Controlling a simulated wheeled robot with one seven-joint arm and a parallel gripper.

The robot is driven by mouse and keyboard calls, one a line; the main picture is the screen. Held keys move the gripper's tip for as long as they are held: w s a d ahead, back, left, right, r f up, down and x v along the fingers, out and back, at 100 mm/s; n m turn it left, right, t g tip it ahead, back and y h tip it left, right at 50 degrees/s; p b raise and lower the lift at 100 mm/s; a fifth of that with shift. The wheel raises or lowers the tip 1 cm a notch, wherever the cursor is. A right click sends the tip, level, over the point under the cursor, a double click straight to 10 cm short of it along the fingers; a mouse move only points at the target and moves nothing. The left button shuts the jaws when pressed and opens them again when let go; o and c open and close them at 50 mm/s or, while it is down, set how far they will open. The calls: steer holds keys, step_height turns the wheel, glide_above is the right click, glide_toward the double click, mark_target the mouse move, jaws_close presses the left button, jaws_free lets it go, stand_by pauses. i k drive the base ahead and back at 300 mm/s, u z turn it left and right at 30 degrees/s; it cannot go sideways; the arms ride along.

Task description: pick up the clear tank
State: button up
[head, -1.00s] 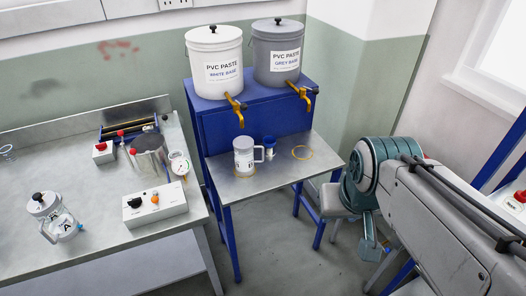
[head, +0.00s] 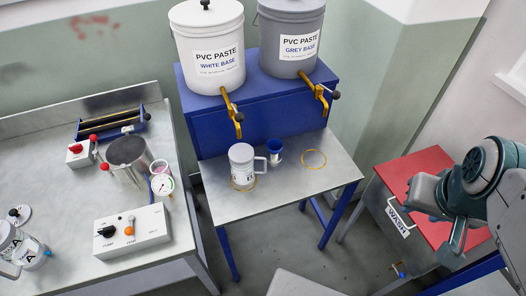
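My gripper (head: 455,238) is at the far right, over the red-topped cart and far from the vessel. Nothing shows in it, but its fingers are too unclear to tell whether they are open.
Paste buckets stand behind. The red-topped cart (head: 435,165) is at right.

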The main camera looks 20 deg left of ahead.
mark_target(241, 157)
steer(key=u, duration=0.4)
steer(key=i, duration=0.85)
steer(key=u, duration=0.6)
